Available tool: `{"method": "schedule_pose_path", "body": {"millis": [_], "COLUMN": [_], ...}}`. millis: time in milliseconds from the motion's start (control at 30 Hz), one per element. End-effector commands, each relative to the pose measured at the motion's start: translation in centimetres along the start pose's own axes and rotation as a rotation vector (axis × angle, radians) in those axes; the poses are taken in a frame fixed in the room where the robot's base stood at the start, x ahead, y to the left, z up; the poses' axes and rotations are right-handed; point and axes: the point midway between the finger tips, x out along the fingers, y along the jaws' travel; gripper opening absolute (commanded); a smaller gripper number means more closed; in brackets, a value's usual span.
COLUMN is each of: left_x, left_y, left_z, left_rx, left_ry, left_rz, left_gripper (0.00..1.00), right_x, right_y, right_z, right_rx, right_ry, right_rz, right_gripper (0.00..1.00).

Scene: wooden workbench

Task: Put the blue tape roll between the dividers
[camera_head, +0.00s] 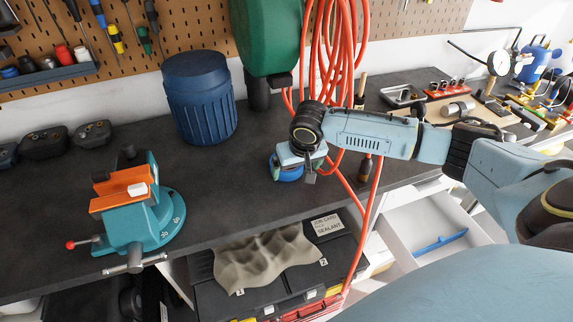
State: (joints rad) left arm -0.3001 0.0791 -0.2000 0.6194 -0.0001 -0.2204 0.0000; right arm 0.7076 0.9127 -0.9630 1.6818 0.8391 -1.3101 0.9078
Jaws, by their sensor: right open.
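A blue tape roll (290,174) is on the dark workbench (225,190), below my right gripper and partly hidden by it. My right gripper (298,170) is open, pointing down right over the roll; I cannot tell whether its fingers are around the roll or only above it. An open white drawer (400,215) is below the bench edge on the right, with a flat blue piece (440,243) in it. I cannot make out any dividers for certain. My left gripper is not in view.
A teal vise (140,215) with orange jaws stands at the left, a blue ribbed bin (200,97) behind. An orange hose (335,50) hangs behind my right arm and down past the bench edge. A toolbox (285,285) with a tan cloth (265,262) is below.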

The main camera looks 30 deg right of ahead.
Motion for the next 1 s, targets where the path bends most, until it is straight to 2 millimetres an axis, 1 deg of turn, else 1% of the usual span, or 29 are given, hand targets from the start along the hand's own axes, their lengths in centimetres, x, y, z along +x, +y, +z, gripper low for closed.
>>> {"method": "schedule_pose_path", "body": {"millis": [33,200,400,567,667,833,900,1000], "left_x": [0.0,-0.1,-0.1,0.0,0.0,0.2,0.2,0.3], "left_y": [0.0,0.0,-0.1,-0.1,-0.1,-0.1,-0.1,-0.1], "left_z": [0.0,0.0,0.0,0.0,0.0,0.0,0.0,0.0], "left_rx": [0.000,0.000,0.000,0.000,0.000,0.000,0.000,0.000], "left_ry": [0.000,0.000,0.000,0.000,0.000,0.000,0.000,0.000], "left_rz": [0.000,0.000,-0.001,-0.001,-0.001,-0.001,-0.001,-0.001], "left_gripper": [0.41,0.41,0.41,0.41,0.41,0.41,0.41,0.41], "right_x": [0.2,1.0,1.6,1.9,3.0,5.4,6.1,6.7], "right_y": [-0.1,-0.1,0.0,-0.1,0.0,-0.1,-0.1,0.0], "right_z": [-0.9,-3.4,-5.3,-5.7,-5.6,-5.6,-5.6,-5.7], "right_rx": [0.002,0.002,-0.001,-0.002,-0.002,-0.001,-0.002,-0.002], "right_ry": [0.002,0.001,0.001,-0.001,-0.002,-0.002,-0.001,0.000], "right_rz": [0.000,0.000,0.000,0.000,0.000,0.001,0.000,0.000], "right_gripper": [0.94,0.94,0.94,0.94,0.94,0.94,0.94,0.94]}}
